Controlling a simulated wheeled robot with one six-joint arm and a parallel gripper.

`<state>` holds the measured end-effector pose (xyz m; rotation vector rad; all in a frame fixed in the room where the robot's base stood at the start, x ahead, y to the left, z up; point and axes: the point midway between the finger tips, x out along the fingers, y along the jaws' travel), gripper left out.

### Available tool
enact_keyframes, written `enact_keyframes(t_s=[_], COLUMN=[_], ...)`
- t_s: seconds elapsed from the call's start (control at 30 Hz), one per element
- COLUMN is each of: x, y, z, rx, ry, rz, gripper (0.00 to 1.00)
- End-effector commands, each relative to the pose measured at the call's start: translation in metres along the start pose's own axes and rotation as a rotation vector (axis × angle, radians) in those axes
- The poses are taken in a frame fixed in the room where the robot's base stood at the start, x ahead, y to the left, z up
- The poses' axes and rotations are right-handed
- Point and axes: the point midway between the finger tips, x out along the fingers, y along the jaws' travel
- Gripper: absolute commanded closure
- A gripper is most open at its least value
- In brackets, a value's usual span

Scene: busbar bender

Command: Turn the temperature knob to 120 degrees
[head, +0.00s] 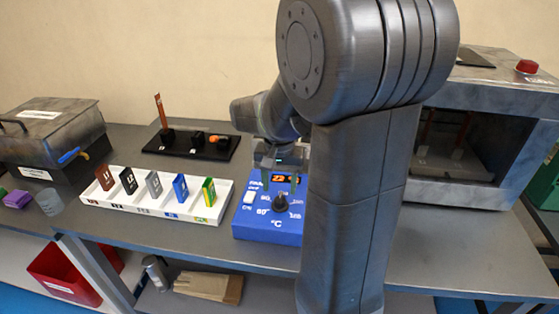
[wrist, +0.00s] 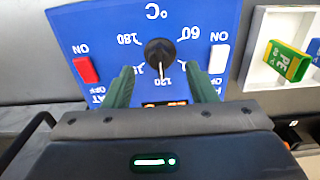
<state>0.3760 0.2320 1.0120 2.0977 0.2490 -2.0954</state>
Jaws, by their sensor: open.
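The black temperature knob (wrist: 160,52) sits on the blue control box (wrist: 110,20), upside down in the wrist view. Its white pointer points down the picture, at or close to the 120 mark (wrist: 171,80). The 180 and 60 marks lie to either side. In the head view the knob (head: 281,203) is on the front of the box (head: 262,229), below a lit orange display. My gripper (wrist: 161,70) is open and empty. Its two green fingers spread wider than the knob, with tips short of it in the picture; contact is not visible. In the head view my gripper (head: 279,158) is above the box's back.
A red switch (wrist: 86,69) and a white switch (wrist: 218,58) flank the knob. A white tray (head: 147,211) of coloured labelled pieces stands beside the box. A black pegged board (head: 190,148) lies behind. A grey machine (head: 460,188) stands at right.

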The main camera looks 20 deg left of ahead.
Motion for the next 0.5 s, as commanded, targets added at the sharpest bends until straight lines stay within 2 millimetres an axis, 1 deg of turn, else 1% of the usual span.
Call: enact_keyframes(t_s=[0.03, 0.2, 0.33, 0.4, 0.5], x=[-0.014, -0.052, -0.073, -0.081, -0.087], y=[0.000, -0.001, 0.000, 0.000, 0.000], z=[-0.001, -0.001, -0.001, -0.001, 0.000], rx=[0.000, 0.000, 0.000, 0.000, 0.000], ry=[0.006, 0.005, 0.003, 0.002, 0.000], rz=[-0.004, -0.003, -0.002, -0.001, 0.000], gripper=[0.48, 0.48, 0.48, 0.48, 0.48])
